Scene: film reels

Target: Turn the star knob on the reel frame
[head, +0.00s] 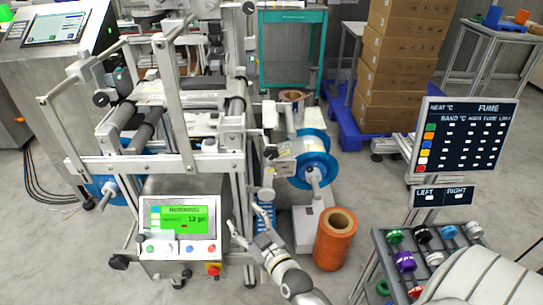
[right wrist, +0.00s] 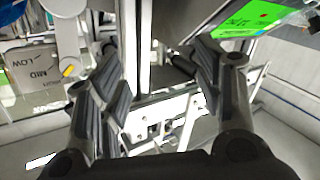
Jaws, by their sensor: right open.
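The reel frame (head: 160,165) is a silver metal stand with rollers on the left of the head view. Small dark round knobs sit on it, one (head: 270,152) at its right upright and another (head: 101,99) at its upper left. Which is the star knob, I cannot tell. My right gripper (head: 246,228) is open and empty, low beside the frame's right upright. In the right wrist view its dark fingers (right wrist: 157,80) stand apart, with frame bars behind. A grey plate (right wrist: 32,68) marked LOW and MID, with a yellow-tipped pointer, lies left of them. My left gripper is out of view.
A control box (head: 180,228) with a green screen is left of my right gripper. A blue reel (head: 315,158) and an orange roll (head: 335,240) stand to the right. A spool rack (head: 372,238) and sign (head: 465,138) are farther right.

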